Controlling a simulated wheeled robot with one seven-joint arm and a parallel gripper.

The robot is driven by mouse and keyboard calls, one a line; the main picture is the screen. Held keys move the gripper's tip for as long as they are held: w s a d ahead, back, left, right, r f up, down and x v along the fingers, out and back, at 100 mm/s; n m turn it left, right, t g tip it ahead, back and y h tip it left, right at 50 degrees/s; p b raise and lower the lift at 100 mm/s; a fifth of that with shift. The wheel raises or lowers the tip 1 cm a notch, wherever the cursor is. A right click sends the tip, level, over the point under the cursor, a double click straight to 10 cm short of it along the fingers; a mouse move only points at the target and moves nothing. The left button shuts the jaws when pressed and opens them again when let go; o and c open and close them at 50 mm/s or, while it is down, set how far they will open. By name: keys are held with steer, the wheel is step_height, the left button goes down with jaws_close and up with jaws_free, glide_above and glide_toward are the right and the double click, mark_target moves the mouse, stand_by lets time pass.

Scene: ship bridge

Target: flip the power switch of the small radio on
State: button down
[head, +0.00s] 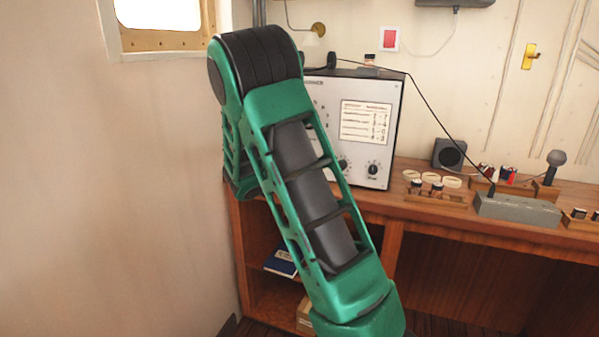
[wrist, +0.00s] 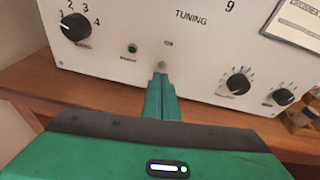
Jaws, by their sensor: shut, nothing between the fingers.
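The radio (head: 385,155) is a white-fronted box in a dark case on the wooden desk, partly hidden behind my arm in the head view. In the wrist view its front (wrist: 125,20) shows the word TUNING, black knobs, a small green indicator (wrist: 132,48) and a small grey stub (wrist: 162,66) below a tiny label. The stub looks like a switch; its position cannot be told. My green gripper (wrist: 160,80) is shut and empty, its tips right at the stub. Whether they touch it cannot be told. The head view hides the gripper behind my arm.
The desk (head: 430,211) runs right, holding a black speaker (head: 449,154), a grey box (head: 517,209) with a cable, a microphone (head: 554,165) and several small jars. A plain wall (head: 120,200) stands close on the left. Open shelves are under the desk.

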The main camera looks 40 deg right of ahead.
steer(key=shift+f, duration=0.1)
steer(key=s+a+r, duration=0.4)
steer(key=a+r, duration=0.2)
steer(key=a, duration=0.2)
steer(key=shift+s+r, duration=0.35)
stand_by(0.6)
